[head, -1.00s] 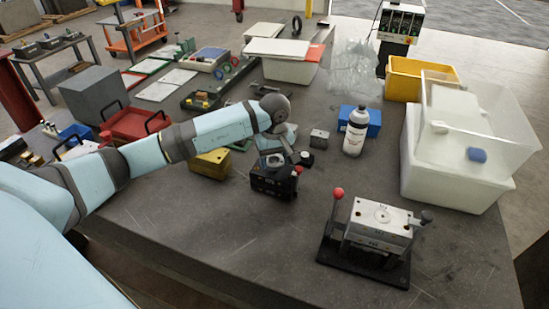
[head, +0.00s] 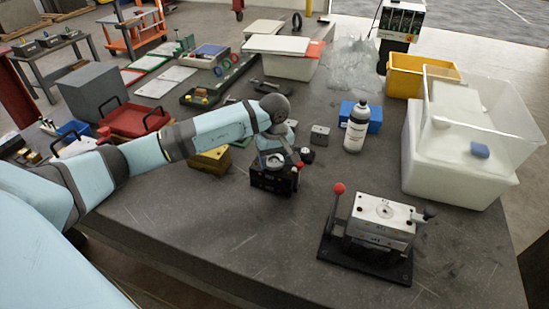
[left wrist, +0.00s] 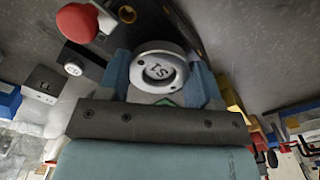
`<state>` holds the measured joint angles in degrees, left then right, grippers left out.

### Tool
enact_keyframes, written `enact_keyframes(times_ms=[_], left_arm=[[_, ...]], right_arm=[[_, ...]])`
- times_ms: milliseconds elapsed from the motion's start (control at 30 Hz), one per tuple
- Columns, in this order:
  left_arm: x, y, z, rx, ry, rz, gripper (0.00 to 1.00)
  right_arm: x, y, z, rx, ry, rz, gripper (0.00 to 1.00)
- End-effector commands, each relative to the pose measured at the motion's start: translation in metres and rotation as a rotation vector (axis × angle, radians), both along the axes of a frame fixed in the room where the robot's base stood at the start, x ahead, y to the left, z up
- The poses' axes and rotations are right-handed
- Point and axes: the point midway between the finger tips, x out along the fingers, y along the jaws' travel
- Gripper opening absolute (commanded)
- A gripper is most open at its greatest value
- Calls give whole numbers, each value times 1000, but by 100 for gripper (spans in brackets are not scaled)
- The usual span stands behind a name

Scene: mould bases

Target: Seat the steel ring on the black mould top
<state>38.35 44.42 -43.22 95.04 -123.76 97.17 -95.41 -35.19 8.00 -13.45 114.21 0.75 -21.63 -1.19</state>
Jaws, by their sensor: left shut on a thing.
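The black mould (head: 272,181) stands on the dark table, with a red knob (head: 299,165) at its right side. My left gripper (head: 274,159) is at its top, with the arm reaching in from the left. In the left wrist view the blue fingers (left wrist: 162,78) are shut on the steel ring (left wrist: 160,54), one on each side. The ring lies flat to that camera, and a marked face shows inside it. The black mould's dark body (left wrist: 140,16) shows behind it. Whether the ring touches the mould top cannot be told. My right gripper is out of view.
A second mould (head: 380,222) with a steel top stands front right. A small grey block (head: 320,135), a white bottle (head: 356,127) and a blue box (head: 373,117) are behind.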

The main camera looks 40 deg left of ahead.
Motion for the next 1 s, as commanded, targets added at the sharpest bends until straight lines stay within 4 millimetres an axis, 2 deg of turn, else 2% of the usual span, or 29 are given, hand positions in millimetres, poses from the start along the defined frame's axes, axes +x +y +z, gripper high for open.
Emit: enact_keyframes(times_ms=[567,600,700,1000], left_arm=[[0,0,-5,0,0,0,28],[0,0,-5,0,0,0,68],[0,0,-5,0,0,0,88],[0,0,-4,0,0,0,88]], right_arm=[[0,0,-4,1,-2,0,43],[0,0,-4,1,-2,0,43],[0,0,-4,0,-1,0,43],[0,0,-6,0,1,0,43]])
